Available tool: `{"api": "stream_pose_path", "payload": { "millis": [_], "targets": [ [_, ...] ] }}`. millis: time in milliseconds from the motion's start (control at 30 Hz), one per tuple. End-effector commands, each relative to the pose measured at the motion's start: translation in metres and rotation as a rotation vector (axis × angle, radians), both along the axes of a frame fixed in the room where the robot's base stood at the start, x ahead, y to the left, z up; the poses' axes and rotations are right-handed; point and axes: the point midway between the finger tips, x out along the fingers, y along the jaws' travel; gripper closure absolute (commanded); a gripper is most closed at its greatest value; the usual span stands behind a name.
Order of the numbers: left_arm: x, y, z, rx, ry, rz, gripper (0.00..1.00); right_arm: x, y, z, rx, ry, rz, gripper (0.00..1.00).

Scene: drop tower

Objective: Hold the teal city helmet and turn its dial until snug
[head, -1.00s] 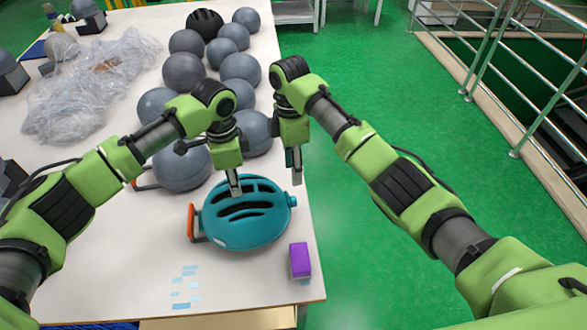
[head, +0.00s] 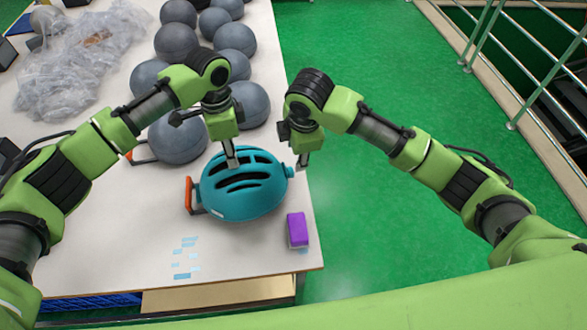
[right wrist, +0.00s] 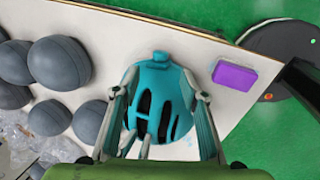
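The teal helmet (head: 243,200) lies on the table's right side, vents up, with an orange-red part (head: 189,194) at its left end. My right gripper (head: 302,164) points down beside the dial. In the right wrist view its fingers (right wrist: 164,92) are wide apart, with the dial between and beyond their tips.
A purple block (head: 297,230) stands near the table's right edge. Several grey balls (head: 178,138) and crumpled clear plastic (head: 75,75) lie behind and left. Blue strips (head: 186,257) lie in front. Green floor (head: 390,240) is clear right of the table.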

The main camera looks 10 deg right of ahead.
Motion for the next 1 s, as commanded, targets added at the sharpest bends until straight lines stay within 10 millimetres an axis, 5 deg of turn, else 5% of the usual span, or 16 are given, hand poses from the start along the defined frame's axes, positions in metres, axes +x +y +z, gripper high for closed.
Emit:
{"api": "stream_pose_path", "payload": {
  "millis": [233,633,1000],
  "targets": [
    [-0.002,0.002,-0.005,0.005,0.006,0.001,0.85,0.001,0.001,-0.022,0.003,0.001,0.001,0.6],
    [-0.002,0.002,-0.004,0.005,0.006,0.001,0.85,0.023,0.004,-0.096,0.003,0.0,0.002,0.6],
    [-0.002,0.002,-0.005,0.005,0.006,0.001,0.85,0.03,0.005,-0.117,0.003,-0.003,0.003,0.6]
  ]
}}
